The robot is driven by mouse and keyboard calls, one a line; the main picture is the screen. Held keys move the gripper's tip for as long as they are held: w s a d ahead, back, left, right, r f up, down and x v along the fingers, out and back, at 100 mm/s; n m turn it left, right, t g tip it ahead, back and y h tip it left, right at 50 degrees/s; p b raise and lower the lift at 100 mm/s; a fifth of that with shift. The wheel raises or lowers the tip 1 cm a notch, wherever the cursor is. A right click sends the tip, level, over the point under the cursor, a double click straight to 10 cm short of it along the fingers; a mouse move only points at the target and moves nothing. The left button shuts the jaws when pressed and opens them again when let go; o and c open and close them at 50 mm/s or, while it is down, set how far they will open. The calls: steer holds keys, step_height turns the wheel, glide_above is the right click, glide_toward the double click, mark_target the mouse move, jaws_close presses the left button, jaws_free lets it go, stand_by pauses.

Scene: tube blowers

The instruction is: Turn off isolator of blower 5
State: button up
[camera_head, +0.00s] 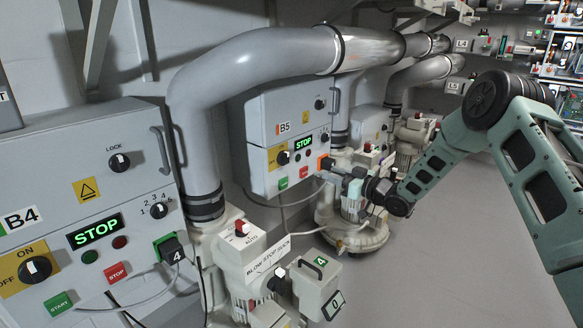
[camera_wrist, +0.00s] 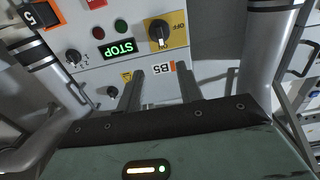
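The blower 5 panel is a light grey box (camera_head: 262,110) with a B5 label in the head view; it also shows upside down in the wrist view. Its isolator is a black rotary knob (camera_wrist: 160,33) on a yellow plate marked OFF. In the head view the knob (camera_head: 283,157) is small. In the wrist view its handle stands vertically, across from the OFF word at the side. My gripper (camera_wrist: 161,72) is open, with two dark fingers apart and nothing between them. The fingertips point at the panel near the B5 label, apart from the knob. In the head view the fingertips are hard to make out.
A lit STOP display (camera_wrist: 118,48) and buttons sit beside the knob. The B4 panel (camera_head: 80,150), large pipes (camera_head: 250,55) and blower 4 (camera_head: 250,265) stand nearer. Floor at the right is clear.

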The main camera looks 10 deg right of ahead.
mark_target(288, 157)
steer(key=b+x, duration=0.4)
steer(key=x, duration=1.3)
steer(key=shift+a+b, duration=0.1)
steer(key=shift+b, duration=0.2)
jaws_close()
